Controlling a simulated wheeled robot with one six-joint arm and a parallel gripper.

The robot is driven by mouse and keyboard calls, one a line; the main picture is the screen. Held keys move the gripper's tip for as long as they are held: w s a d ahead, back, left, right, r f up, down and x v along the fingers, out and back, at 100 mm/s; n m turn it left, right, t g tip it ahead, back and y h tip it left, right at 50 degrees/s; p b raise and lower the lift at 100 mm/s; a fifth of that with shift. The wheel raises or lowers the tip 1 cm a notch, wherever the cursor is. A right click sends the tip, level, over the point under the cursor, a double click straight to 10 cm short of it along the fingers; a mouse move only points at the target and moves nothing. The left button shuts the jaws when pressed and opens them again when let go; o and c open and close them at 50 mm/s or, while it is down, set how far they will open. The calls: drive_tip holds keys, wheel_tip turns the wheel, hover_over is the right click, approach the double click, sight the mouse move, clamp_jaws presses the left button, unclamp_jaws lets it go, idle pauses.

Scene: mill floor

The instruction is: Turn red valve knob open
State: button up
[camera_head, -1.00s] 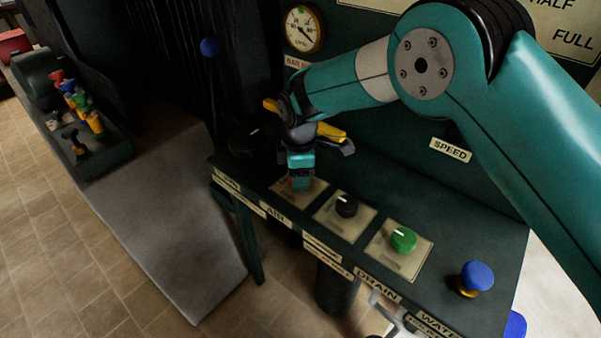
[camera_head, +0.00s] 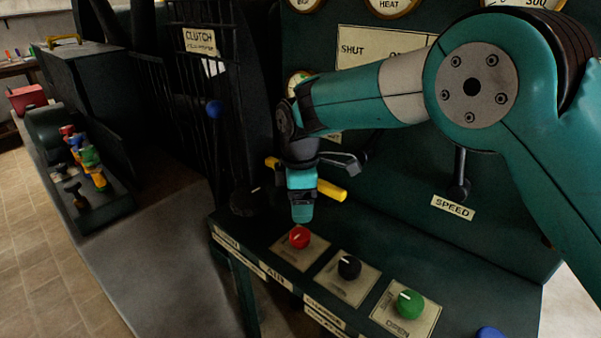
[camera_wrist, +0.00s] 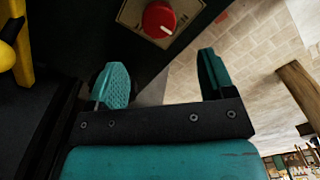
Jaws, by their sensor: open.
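The red valve knob (camera_head: 299,237) sits on a cream plate (camera_head: 290,253) on the dark green console, with a white pointer line on its top. In the wrist view the red knob (camera_wrist: 159,19) shows near the top edge, beyond the fingers, its white mark towards the lower right. My gripper (camera_head: 302,212) is just above the knob in the head view, pointing down and apart from it. In the wrist view my gripper (camera_wrist: 165,80) has its two teal fingers wide apart with nothing between them.
A black knob (camera_head: 349,267) and a green knob (camera_head: 409,304) stand to the right on their own plates. A blue knob (camera_head: 490,333) is at the bottom edge. A yellow bar (camera_head: 331,190) shows behind my gripper. The speed lever (camera_head: 459,187) stands at the back.

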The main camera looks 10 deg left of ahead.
wheel_tip(320, 180, up, 8)
drive_tip(key=shift+f, duration=0.15)
idle(0.3)
drive_tip(key=s+d+r+m+y+p, duration=0.1)
drive_tip(key=s+d+r+m, duration=0.25)
drive_tip(key=d, duration=0.35)
drive_tip(key=s+d+r+m+y+p, duration=0.1)
drive_tip(key=s+d+r+m, duration=0.2)
drive_tip(key=s+d+r, duration=0.3)
drive_tip(key=s+d+m+y, duration=0.1)
drive_tip(key=s+d+m, duration=0.2)
drive_tip(key=s+d, duration=0.2)
drive_tip(key=s+d+f+m+y, duration=0.1)
drive_tip(key=s+d+m, duration=0.3)
drive_tip(key=s, duration=0.8)
drive_tip(key=shift+s+d+f+p, duration=0.2)
drive_tip(key=shift+d+f+p, duration=0.1)
drive_tip(key=shift+d+p, duration=0.1)
